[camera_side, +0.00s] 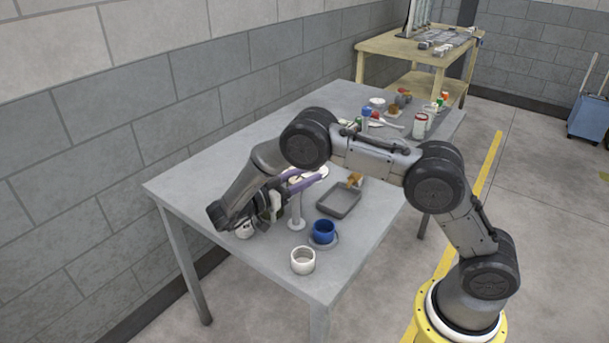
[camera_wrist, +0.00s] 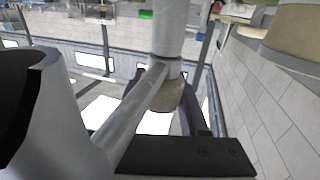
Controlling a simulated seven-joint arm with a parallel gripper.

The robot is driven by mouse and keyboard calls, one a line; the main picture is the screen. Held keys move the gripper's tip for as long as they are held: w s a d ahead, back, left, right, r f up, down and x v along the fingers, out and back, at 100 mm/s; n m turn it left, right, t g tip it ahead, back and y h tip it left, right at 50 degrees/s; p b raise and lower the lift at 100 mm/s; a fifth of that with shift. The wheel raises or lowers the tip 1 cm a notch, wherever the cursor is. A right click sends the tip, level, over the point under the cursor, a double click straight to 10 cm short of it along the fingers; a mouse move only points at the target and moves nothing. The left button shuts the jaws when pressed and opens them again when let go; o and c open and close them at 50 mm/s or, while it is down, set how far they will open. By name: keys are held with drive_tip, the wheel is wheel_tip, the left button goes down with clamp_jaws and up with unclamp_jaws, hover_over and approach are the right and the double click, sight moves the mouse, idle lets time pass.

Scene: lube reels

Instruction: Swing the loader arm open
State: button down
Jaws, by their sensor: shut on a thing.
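A slim white post (camera_side: 297,208) stands upright near the front of the grey table, with purple and white parts by its top. In the wrist view the post (camera_wrist: 170,28) shows from close by. A thin grey bar, which looks like the loader arm (camera_wrist: 128,112), runs from the post toward my gripper. A purple part (camera_wrist: 190,108) shows beside it. My gripper (camera_side: 277,206) is low, just left of the post, and appears shut on the loader arm. The exact contact is hidden; a dark finger shows along the bottom of the wrist view.
A white cup (camera_side: 303,262) and a blue cup (camera_side: 323,231) stand at the front. A grey tray (camera_side: 336,206) lies behind them. Several small bottles and items, including a red-topped jar (camera_side: 421,127), crowd the far end. The table's left part (camera_side: 235,150) is clear.

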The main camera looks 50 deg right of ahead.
sight(289, 182)
idle(0.4)
drive_tip(key=shift+c, duration=2.2)
unclamp_jaws()
drive_tip(key=v, duration=0.7)
drive_tip(key=shift+w+a, duration=0.1)
drive_tip(key=shift+a, duration=0.1)
